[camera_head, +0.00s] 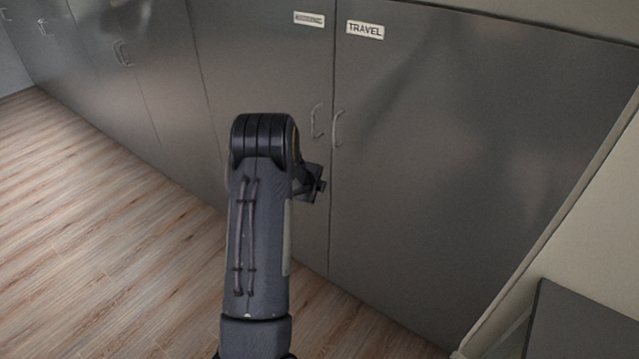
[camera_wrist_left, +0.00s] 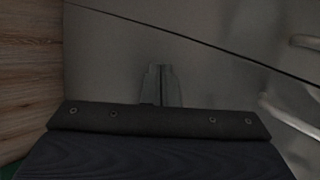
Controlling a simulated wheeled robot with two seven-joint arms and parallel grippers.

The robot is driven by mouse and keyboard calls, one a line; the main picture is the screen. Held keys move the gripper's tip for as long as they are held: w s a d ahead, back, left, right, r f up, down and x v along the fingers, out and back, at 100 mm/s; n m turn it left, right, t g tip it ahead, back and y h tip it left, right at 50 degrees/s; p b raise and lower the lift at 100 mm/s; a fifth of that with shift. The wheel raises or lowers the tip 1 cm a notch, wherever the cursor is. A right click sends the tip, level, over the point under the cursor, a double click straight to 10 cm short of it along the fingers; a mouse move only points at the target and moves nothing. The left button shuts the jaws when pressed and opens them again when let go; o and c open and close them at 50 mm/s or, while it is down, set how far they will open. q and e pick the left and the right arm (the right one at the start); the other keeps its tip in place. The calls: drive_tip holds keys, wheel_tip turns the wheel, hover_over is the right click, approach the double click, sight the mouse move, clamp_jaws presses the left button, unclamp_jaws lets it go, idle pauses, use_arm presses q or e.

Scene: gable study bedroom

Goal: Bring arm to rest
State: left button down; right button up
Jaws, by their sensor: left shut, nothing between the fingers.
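My left arm (camera_head: 258,225) rises from the bottom of the head view, bent at a black joint in front of the grey cabinet doors. In the head view a dark part of its far end shows just right of that joint, close to the door handles; the fingers cannot be made out there. In the left wrist view my left gripper (camera_wrist_left: 160,70) has its two fingers together, with nothing between them. Grey door surface lies beyond the fingertips. My right gripper is in neither view.
Closed grey cabinet doors (camera_head: 450,150) fill the back, one labelled TRAVEL (camera_head: 365,29). Two curved handles (camera_head: 338,128) sit beside the seam; handles also show at the right edge of the left wrist view (camera_wrist_left: 305,42). Wood floor (camera_head: 90,230) is clear at left. A dark flat-topped piece (camera_head: 585,320) stands lower right.

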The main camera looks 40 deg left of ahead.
use_arm(q)
drive_tip(key=s+d+r+n+p, duration=0.1)
drive_tip(key=s+d+r+n, duration=0.4)
drive_tip(key=r, duration=0.4)
drive_tip(key=s+d+r+n, duration=0.4)
drive_tip(key=r, duration=0.4)
drive_tip(key=s+d+r+n+g+h+p, duration=0.2)
drive_tip(key=s+d+n+h, duration=0.4)
drive_tip(key=s+d, duration=1.7)
wheel_tip(320, 180, up, 2)
drive_tip(key=shift+s+d+g+h, duration=0.35)
drive_tip(key=shift+d+g+h, duration=0.2)
drive_tip(key=shift+d, duration=0.65)
